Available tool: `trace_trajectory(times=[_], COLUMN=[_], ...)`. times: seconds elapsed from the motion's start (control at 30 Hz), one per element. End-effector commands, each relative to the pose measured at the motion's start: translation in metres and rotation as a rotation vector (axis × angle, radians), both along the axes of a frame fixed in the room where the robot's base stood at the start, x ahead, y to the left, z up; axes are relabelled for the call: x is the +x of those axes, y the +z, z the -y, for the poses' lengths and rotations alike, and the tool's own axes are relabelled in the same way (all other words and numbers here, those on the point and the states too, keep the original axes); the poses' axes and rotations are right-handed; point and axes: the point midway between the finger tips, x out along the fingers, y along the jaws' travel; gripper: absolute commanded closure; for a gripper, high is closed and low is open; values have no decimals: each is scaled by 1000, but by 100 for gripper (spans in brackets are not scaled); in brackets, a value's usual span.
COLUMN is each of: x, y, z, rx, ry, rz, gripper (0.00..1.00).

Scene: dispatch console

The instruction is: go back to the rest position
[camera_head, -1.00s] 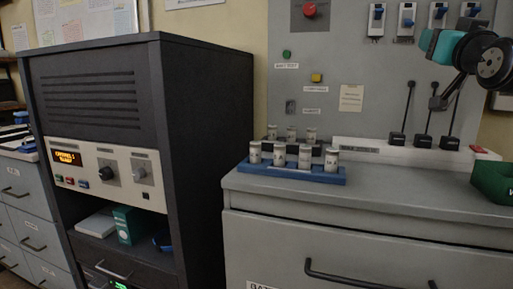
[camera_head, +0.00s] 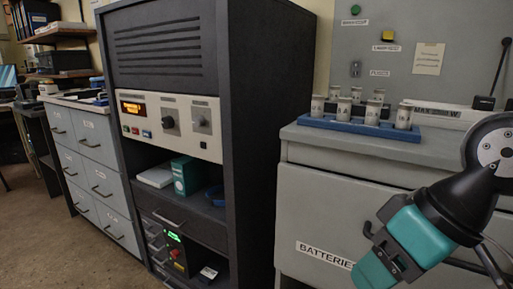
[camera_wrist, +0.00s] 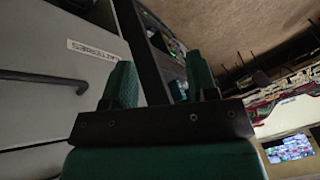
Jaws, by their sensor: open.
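My gripper (camera_wrist: 161,82) shows in the wrist view with its two green fingers apart and nothing between them. The wrist view looks sideways past a grey cabinet front with a "BATTERIES" label. In the head view my teal and black arm is at the lower right, bent down in front of the grey battery cabinet (camera_head: 330,205). The gripper's fingertips cannot be made out there.
A blue rack (camera_head: 350,125) with several pale cylinders stands on the cabinet top. Grey drawers (camera_head: 95,175) stand farther left. Floor (camera_head: 60,255) is clear at lower left.

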Motion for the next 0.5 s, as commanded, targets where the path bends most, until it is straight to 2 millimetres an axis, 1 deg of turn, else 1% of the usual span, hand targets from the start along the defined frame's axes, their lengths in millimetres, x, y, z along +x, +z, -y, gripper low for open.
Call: trace_trajectory(times=[0.03, 0.13, 0.2, 0.37, 0.5], x=[-15, -45, -43, -42, -42], y=[-11, -26, -2, 27, 56], z=[-3, -4, -3, -3, -3], rx=[-20, -64, -64, -63, -62], ry=[44, 128, 121, 119, 118], rz=[-45, -135, -133, -130, -130], gripper=[47, 47, 47, 47, 47])
